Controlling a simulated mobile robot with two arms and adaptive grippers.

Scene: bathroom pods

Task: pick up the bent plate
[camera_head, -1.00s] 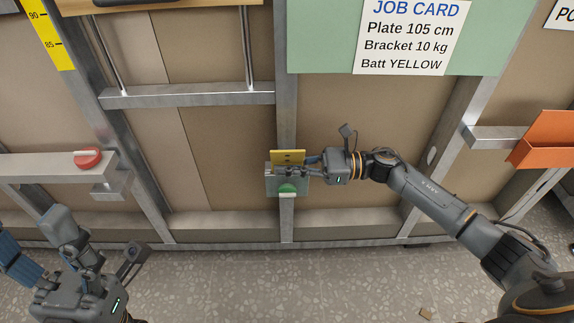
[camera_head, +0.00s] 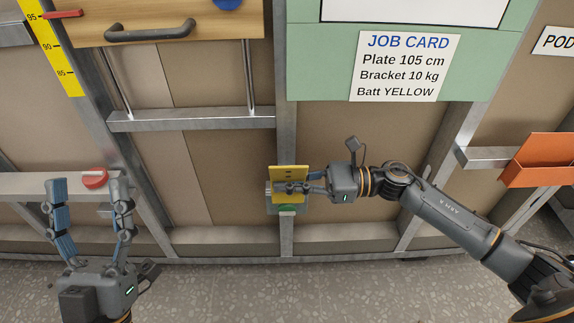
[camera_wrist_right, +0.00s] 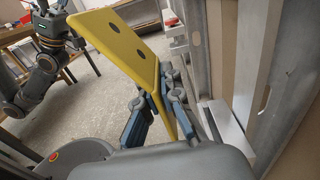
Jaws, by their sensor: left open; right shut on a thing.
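The bent plate is yellow with dark holes. In the head view the bent plate (camera_head: 289,172) is at the middle post, in front of a grey-green bracket low on that post. My right gripper (camera_head: 296,187) is shut on it from the right. In the right wrist view the plate (camera_wrist_right: 118,42) stands between the fingers (camera_wrist_right: 160,98), its bent upper part leaning to the left. Whether it still touches the bracket is hidden.
An orange tray (camera_head: 541,160) is at right. A job card (camera_head: 404,67) hangs on a green panel above. A wooden drawer with a dark handle (camera_head: 150,31) is at upper left.

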